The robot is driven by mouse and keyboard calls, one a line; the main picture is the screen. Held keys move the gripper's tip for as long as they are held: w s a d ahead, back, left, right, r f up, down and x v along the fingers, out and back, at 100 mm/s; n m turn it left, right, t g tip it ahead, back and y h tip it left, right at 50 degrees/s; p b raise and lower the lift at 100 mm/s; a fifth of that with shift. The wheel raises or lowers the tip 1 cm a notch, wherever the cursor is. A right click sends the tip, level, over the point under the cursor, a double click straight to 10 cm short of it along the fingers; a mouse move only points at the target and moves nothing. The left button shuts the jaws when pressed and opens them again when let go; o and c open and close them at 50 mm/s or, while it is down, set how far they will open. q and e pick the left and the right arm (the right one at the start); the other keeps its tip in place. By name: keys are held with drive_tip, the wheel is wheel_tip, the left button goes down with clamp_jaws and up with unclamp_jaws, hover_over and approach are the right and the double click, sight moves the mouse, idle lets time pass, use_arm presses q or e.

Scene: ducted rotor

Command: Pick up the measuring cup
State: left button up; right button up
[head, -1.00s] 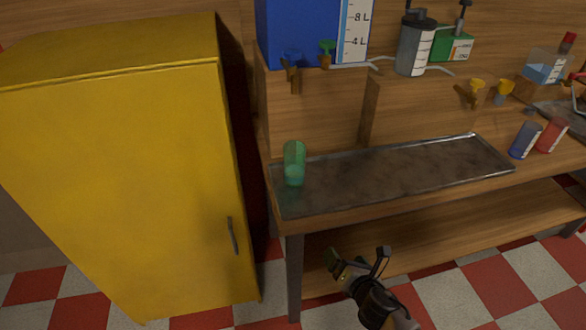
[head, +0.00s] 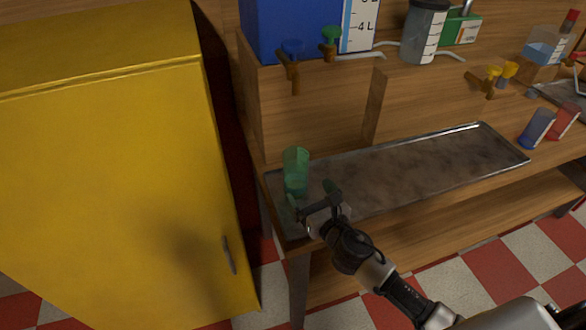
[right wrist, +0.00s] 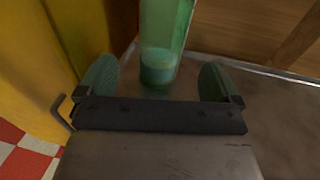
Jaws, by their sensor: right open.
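A green see-through cup (head: 295,165), which I take for the measuring cup, stands upright at the left end of the metal tray (head: 420,165). It also shows in the right wrist view (right wrist: 165,35), with a darker green bottom part. My right gripper (head: 312,195) is open at the tray's front left, just in front of the cup. In the right wrist view its two green-padded fingers (right wrist: 157,82) are spread wide, and the cup stands beyond them, roughly between them. No grip on the cup shows. My left gripper is not in view.
A tall yellow cabinet (head: 110,190) stands close on the left. Behind the tray are a blue tank (head: 300,25) with taps, and a grey graduated container (head: 425,35). A blue cup (head: 537,128) and a red cup (head: 563,122) stand at the right. The tray's middle is bare.

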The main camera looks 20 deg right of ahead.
sight(301, 181)
drive_tip(key=shift+w+a, duration=0.2)
drive_tip(key=shift+w, duration=1.05)
drive_tip(key=w, duration=0.5)
drive_tip(key=shift+a+f, duration=0.15)
drive_tip(key=shift+a, duration=0.25)
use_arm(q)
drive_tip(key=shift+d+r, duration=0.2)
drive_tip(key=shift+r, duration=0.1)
use_arm(e)
drive_tip(key=shift+s, duration=0.1)
drive_tip(key=shift+c, duration=0.3)
